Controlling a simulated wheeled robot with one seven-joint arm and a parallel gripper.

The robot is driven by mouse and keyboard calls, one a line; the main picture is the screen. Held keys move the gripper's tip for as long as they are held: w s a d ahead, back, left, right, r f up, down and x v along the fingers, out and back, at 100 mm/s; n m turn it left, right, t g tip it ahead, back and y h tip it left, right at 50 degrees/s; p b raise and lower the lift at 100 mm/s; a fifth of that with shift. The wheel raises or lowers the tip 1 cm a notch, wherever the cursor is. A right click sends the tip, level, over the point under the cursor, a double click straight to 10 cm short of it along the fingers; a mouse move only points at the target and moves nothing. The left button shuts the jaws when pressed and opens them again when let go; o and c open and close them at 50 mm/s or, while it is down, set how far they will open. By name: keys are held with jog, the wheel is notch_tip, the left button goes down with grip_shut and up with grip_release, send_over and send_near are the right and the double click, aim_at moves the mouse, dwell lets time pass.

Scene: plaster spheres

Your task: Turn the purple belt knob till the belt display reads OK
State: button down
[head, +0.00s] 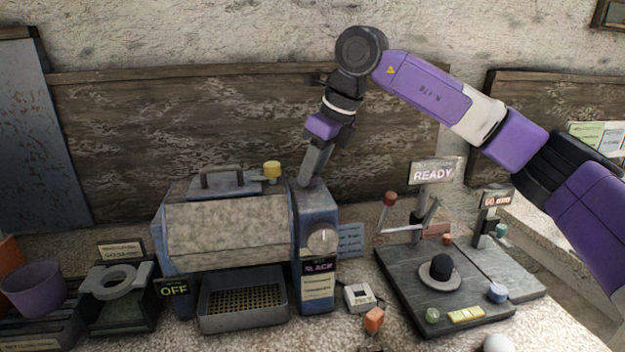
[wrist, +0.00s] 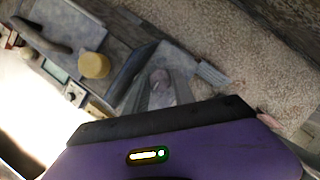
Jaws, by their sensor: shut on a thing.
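The belt display (head: 319,268) on the front of the machine's right column (head: 316,215) shows pinkish letters that look like SLACK. My gripper (head: 309,183) points down at the top of that column. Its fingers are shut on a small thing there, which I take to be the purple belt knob. In the head view the fingers hide the knob. In the wrist view a dull, pale purple knob (wrist: 160,82) shows between the fingers of my gripper (wrist: 163,90), partly hidden and dim.
A yellow knob (head: 272,169) stands just left of the column, and a pale round dial (head: 321,241) is on its front. The machine's drum cover (head: 228,233) has a handle on top. A display reading OFF (head: 173,290) is at left; a READY sign (head: 433,172) stands right.

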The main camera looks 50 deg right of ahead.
jog(key=shift+a+m+h+b, duration=0.1)
jog(key=shift+m+h+b, duration=0.6)
jog(key=shift+m+b, duration=0.8)
jog(key=shift+m, duration=0.4)
jog(key=c, duration=1.1)
grip_release()
jog(key=shift+o, duration=0.2)
jog(key=v, duration=0.7)
jog(key=shift+s+r, duration=0.2)
jog(key=shift+r, duration=0.15)
